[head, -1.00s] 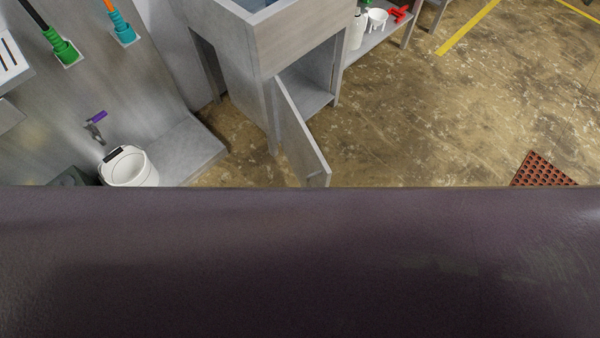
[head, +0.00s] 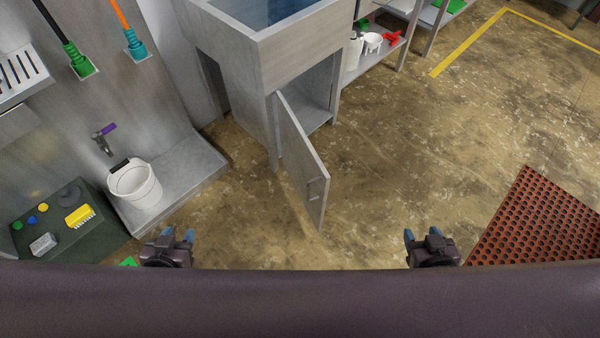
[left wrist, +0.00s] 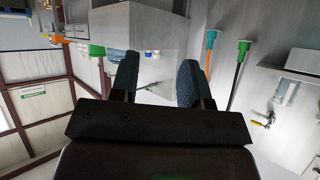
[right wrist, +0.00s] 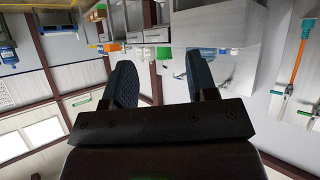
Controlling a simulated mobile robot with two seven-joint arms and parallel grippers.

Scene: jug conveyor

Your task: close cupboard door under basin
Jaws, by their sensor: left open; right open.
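The cupboard door (head: 305,165) under the basin stands wide open in the head view, swung out toward me with a small handle (head: 317,187) on its face. The basin (head: 275,45) is a grey box on top of the cupboard, and the cupboard's inside (head: 312,95) shows as an open hollow. My left gripper (head: 178,236) is open and empty, low and to the left of the door. My right gripper (head: 422,236) is open and empty, low and to the right of the door. Neither touches the door. Both wrist views show spread fingers with nothing between them.
A white bucket (head: 135,186) stands on a grey ledge (head: 190,165) at left, beside a dark green box with buttons (head: 65,225). A red perforated mat (head: 540,220) lies at right. A shelf with a red-handled item (head: 393,39) is behind. The floor (head: 410,130) right of the door is clear.

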